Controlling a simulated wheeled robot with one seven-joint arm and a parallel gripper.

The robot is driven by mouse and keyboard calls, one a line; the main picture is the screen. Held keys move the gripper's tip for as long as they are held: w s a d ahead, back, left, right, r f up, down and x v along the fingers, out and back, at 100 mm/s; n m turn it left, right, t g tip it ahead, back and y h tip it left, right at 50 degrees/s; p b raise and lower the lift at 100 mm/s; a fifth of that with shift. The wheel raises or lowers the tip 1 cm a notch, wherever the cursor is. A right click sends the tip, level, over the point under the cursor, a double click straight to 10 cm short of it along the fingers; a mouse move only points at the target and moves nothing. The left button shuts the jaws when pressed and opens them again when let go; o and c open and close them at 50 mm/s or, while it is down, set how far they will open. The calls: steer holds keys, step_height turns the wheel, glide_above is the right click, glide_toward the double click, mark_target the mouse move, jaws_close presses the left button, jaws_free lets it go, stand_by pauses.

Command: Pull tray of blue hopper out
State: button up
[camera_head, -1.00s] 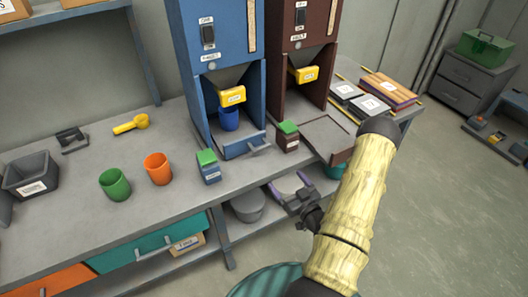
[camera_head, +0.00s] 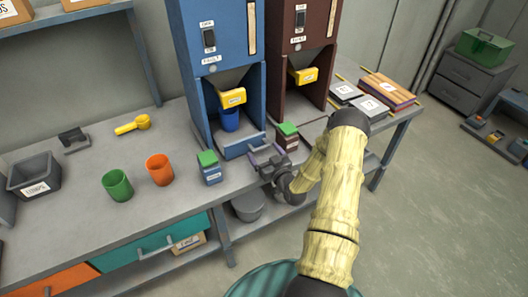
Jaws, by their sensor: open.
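The blue hopper (camera_head: 222,75) stands at the back of the workbench, with a blue cup (camera_head: 230,120) under its yellow spout (camera_head: 232,99). Its blue tray (camera_head: 238,148) sits at the bottom of the bay, its front panel near the bench's front edge. My gripper (camera_head: 262,152) is open just in front of the right part of this panel. It hides the tray's handle, and I cannot tell whether the fingers are around it or touching it.
A blue green-topped box (camera_head: 209,167) stands left of my gripper, and a brown green-topped box (camera_head: 287,136) right of it. The brown hopper (camera_head: 305,60) is beside the blue one; my arm covers much of its tray area. Orange (camera_head: 159,169) and green (camera_head: 117,185) cups stand left.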

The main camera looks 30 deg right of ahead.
steer(key=shift+w, duration=0.3)
steer(key=c, duration=1.4)
steer(key=shift+s, duration=0.15)
